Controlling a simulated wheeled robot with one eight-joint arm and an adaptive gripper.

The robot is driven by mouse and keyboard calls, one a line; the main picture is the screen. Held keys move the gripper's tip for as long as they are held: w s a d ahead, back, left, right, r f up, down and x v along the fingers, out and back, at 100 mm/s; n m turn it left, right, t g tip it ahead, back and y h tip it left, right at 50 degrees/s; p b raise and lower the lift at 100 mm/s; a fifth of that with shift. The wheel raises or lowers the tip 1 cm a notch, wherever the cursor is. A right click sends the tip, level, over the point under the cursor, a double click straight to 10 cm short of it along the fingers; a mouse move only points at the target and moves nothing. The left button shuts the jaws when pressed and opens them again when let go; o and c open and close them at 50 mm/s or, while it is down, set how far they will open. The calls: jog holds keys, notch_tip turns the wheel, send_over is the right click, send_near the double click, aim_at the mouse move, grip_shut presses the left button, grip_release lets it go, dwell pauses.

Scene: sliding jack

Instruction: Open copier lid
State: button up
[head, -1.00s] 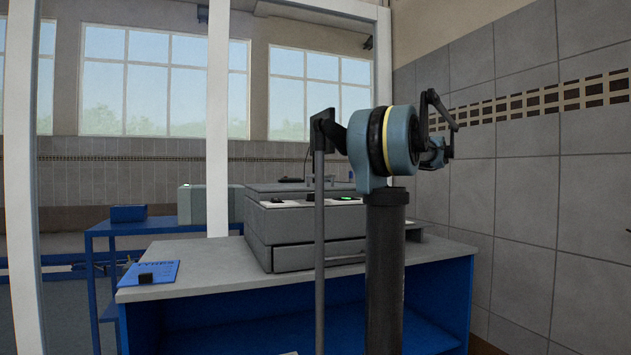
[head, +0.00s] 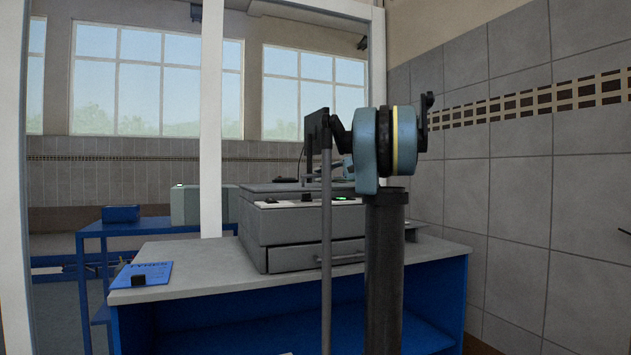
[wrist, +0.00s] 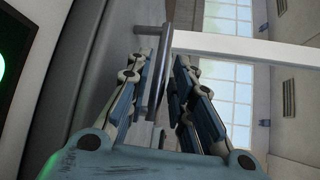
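The grey copier (head: 285,230) sits on a table, with its flat lid (head: 262,187) on top looking closed. Its small display glows green and also shows at the left edge of the wrist view. My gripper (wrist: 164,65) is open, its two fingers apart on either side of a thin dark bar (wrist: 167,35). I cannot tell whether this bar is a handle or the lid's edge, or whether a finger touches it. A grey surface beside the fingers looks like the copier. In the head view my arm mostly hides the gripper, above the copier's right part.
The grey tabletop (head: 185,277) holds a blue booklet (head: 145,274) with a small black object on it. A tiled wall (head: 515,190) stands close on the right. A white post (head: 212,120) rises behind the table. A blue side table (head: 95,230) stands back left.

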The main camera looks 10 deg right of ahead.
aim_at(318, 176)
jog(key=shift+x, duration=1.75)
grip_shut()
